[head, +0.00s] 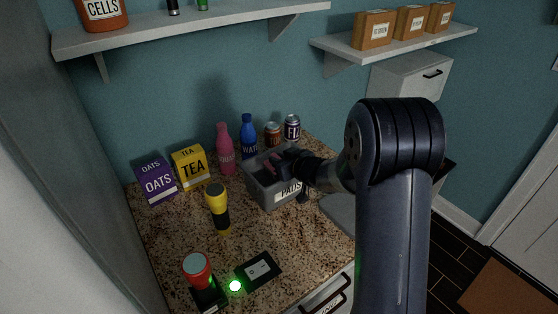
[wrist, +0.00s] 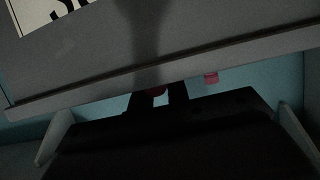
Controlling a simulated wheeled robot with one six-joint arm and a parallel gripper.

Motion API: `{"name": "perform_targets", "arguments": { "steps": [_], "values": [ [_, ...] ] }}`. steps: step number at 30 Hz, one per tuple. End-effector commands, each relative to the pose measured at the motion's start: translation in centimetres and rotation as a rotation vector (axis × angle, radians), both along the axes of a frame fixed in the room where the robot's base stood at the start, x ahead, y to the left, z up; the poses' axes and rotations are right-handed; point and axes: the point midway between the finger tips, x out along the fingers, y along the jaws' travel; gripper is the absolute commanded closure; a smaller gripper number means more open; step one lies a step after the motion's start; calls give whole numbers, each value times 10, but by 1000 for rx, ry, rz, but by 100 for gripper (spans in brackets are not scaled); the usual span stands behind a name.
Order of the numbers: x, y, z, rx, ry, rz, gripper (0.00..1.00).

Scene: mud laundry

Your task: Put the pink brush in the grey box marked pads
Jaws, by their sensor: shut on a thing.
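The grey box (head: 262,195) marked PADS stands on the speckled counter in the head view. Its grey wall (wrist: 200,45) fills the upper part of the dark wrist view. My gripper (head: 284,160) is over the box's opening, and a pink piece, apparently the pink brush (head: 271,166), shows at its tip. In the wrist view my gripper (wrist: 157,93) is partly hidden below the box rim, with a little pink between its dark fingers. It is shut on the brush. Most of the brush is hidden, so I cannot tell whether it touches the box.
A pink bottle (head: 226,152), blue bottle (head: 248,135) and two cans stand behind the box. Tea (head: 189,168) and oats (head: 157,182) boxes stand left. Some counter is bare.

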Motion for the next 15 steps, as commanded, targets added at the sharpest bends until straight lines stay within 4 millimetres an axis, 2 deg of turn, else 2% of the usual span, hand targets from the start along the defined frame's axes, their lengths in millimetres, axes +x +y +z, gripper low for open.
{"name": "perform_targets", "arguments": {
  "steps": [15],
  "values": [
    [0,0,-12,0,0,0,100]
  ]
}}
